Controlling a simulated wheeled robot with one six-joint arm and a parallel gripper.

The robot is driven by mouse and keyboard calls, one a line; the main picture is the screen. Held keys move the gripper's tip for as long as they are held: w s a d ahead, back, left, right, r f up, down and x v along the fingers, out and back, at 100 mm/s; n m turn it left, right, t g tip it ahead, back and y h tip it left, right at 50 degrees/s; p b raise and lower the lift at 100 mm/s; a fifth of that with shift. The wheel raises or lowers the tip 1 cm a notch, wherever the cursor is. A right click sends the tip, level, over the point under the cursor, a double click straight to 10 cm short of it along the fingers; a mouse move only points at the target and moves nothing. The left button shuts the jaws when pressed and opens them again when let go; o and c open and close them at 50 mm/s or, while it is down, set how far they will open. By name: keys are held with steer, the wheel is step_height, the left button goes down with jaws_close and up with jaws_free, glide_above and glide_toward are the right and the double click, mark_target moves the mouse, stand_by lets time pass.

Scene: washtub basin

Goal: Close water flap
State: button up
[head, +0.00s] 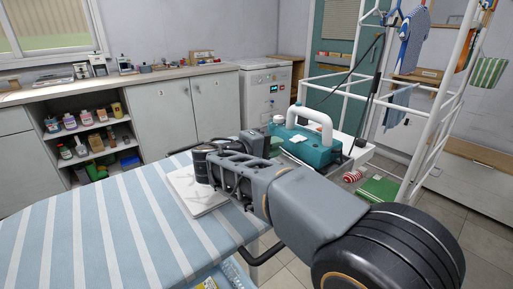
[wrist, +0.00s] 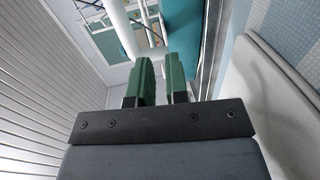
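A teal appliance (head: 318,152) with a white arched handle (head: 312,120) stands on the far end of the ironing board. My arm lies across the board in front of it and hides part of its near side. I cannot make out a water flap for certain in either view. In the wrist view, my gripper (wrist: 160,72) has its two green fingers apart, with nothing between them. A teal surface (wrist: 182,32) lies just beyond the fingertips, slightly right; I cannot tell whether they touch. In the head view, my fingers are hidden or too unclear to tell.
The striped ironing board (head: 90,235) fills the lower left, with a white plate-like piece (head: 192,192) beside my wrist. A white drying rack (head: 408,170) with hanging clothes stands right. A grey cabinet counter (head: 185,115) lines the back wall. Floor shows at right.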

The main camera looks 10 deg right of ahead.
steer(key=p+v, duration=0.1)
steer(key=v, duration=0.5)
steer(key=shift+s+a, duration=0.1)
steer(key=shift+a, duration=0.2)
steer(key=s+d+r+g+y+p, duration=0.2)
steer(key=s+d+g+y+p, duration=0.35)
steer(key=p, duration=0.75)
steer(key=s+r+m+t+y+p, duration=0.2)
steer(key=s+r+m+y+p, duration=0.2)
steer(key=s+y+p, duration=0.4)
steer(key=y+p, duration=0.1)
steer(key=p, duration=0.3)
steer(key=shift+s+a+m+y+p, duration=0.3)
steer(key=shift+s+a+m+y, duration=0.05)
steer(key=shift+s+m, duration=0.05)
steer(key=shift+r, duration=0.1)
